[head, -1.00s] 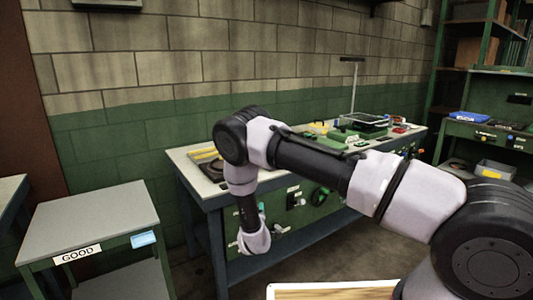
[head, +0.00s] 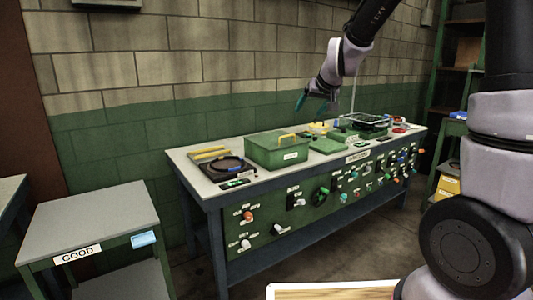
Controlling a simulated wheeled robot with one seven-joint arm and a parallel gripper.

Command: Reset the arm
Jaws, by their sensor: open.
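My gripper (head: 316,103) is raised above the middle of the long workbench (head: 196,172), in front of the brick wall. Its teal fingers point down and to the left. It is open, and nothing shows between the fingers. My arm rises at the right edge of the view and reaches in from the top. Part of the arm is out of the picture.
The bench front carries knobs. A grey table labelled GOOD (head: 88,220) stands at the left. Shelves (head: 460,60) stand at the right.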

